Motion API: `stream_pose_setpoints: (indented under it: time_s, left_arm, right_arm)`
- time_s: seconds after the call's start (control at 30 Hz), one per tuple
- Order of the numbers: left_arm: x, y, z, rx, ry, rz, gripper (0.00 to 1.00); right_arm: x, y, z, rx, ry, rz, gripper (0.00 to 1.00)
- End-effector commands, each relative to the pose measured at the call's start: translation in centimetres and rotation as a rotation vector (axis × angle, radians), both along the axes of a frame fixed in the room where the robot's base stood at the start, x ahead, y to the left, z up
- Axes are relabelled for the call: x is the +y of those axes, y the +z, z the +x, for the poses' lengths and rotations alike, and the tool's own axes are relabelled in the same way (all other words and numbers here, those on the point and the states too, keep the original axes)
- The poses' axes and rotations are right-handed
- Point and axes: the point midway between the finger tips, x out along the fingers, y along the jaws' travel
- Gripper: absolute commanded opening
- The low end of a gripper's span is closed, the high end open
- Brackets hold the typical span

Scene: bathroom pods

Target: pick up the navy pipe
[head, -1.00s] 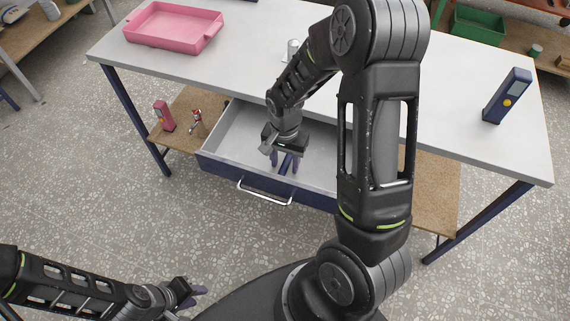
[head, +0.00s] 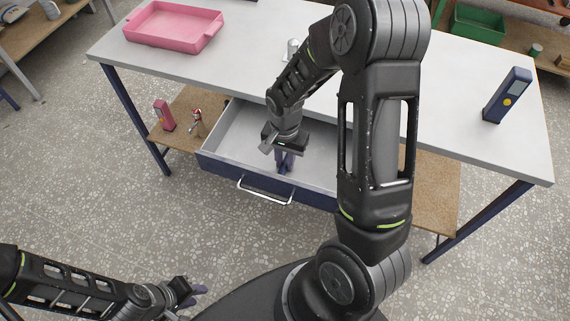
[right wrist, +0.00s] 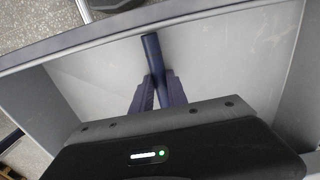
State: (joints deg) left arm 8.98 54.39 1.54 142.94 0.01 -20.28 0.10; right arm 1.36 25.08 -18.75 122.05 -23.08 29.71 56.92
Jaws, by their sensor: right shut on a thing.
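The navy pipe (right wrist: 152,50) lies in the open drawer (head: 240,133), seen in the right wrist view as a dark round bar running from between my fingers towards the drawer wall. My right gripper (head: 284,163) reaches down into the drawer. Its two purple fingers (right wrist: 160,80) are shut on the pipe, one on each side. In the head view the pipe is mostly hidden by the gripper. My left gripper (head: 198,291) is low at the left, away from the table, and its finger gap is unclear.
The drawer hangs under a grey-topped table (head: 270,62) with navy legs. A pink tray (head: 174,28) and a navy device with an orange button (head: 507,96) stand on top. A pink device (head: 164,116) and a red-handled item (head: 197,122) are on the lower shelf.

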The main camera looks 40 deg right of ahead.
Motion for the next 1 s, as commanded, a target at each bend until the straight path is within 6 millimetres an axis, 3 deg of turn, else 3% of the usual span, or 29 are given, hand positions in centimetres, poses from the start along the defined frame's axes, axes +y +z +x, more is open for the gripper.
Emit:
stream_pose_setpoints:
  time_s: [0.63, 0.77, 1.0]
  left_arm:
    - [0.0, 0.0, 0.0, 0.0, 0.0, 0.0, 0.32]
    - [0.0, -0.1, 0.0, 0.0, 0.0, 0.0, 0.32]
    - [0.0, -0.4, 0.0, -0.001, -0.001, -0.001, 0.32]
  right_arm:
    - [0.0, 0.6, 0.1, -0.003, 0.0, -0.001, 0.0]
    - [0.0, 2.1, 0.1, -0.005, -0.001, 0.0, 0.0]
    - [0.0, 6.8, 0.2, -0.006, -0.001, 0.0, 0.0]
